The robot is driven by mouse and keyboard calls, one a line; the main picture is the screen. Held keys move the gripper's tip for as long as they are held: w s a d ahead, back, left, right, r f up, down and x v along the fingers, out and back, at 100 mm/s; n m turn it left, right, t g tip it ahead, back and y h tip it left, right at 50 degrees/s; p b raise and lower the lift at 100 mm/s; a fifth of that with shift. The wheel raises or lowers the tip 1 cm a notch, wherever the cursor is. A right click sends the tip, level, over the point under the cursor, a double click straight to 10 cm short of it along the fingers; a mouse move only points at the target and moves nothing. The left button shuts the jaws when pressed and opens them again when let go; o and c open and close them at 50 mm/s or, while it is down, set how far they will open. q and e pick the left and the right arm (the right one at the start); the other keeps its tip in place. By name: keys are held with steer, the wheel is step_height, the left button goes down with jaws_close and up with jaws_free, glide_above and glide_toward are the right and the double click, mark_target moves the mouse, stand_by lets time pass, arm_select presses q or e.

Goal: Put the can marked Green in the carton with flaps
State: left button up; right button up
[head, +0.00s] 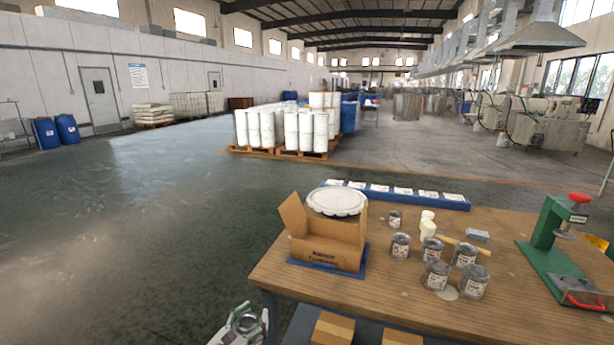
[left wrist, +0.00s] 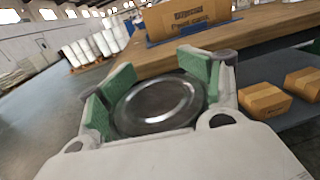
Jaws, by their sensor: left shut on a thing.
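The open carton with flaps (head: 330,256) stands on a blue mat at the left part of the wooden table, and its printed side shows in the left wrist view (left wrist: 188,17). My left gripper (head: 245,320) is low, off the table's left front corner. In the left wrist view its green pads close around a round metal can (left wrist: 160,102), seen from its lid. The can's label is hidden, so I cannot read its mark. It is apart from the carton. My right gripper is not in view. Several labelled cans (head: 400,246) stand on the table, their marks too small to read.
A white round lid (head: 337,201) is behind the carton. A blue strip with labels (head: 395,194) lies along the back edge. A mallet (head: 460,244) lies among the cans; a green press (head: 550,240) stands at right. Small boxes (left wrist: 265,101) sit on the lower shelf.

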mark_target(240, 326)
arm_select(q)
steer(key=s+a+n+y+p, duration=0.1)
steer(key=s, duration=0.1)
steer(key=s+a+n+t+y+p, duration=0.1)
steer(key=a+y, duration=0.1)
steer(key=shift+s+a+r+y+p, duration=0.1)
steer(key=shift+s+r+y+p, duration=0.1)
steer(key=shift+s+y+p, duration=0.15)
steer(key=s+a+r+n+y+p, duration=0.1)
steer(key=s+a+n+y+p, duration=0.2)
steer(key=s+a+y, duration=0.1)
steer(key=shift+s+t, duration=0.3)
steer(key=shift+s, duration=0.35)
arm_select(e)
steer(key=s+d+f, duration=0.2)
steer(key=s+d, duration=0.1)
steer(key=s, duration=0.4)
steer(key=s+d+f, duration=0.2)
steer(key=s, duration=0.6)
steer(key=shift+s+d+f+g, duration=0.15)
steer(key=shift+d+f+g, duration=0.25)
arm_select(q)
steer(key=shift+r, duration=0.1)
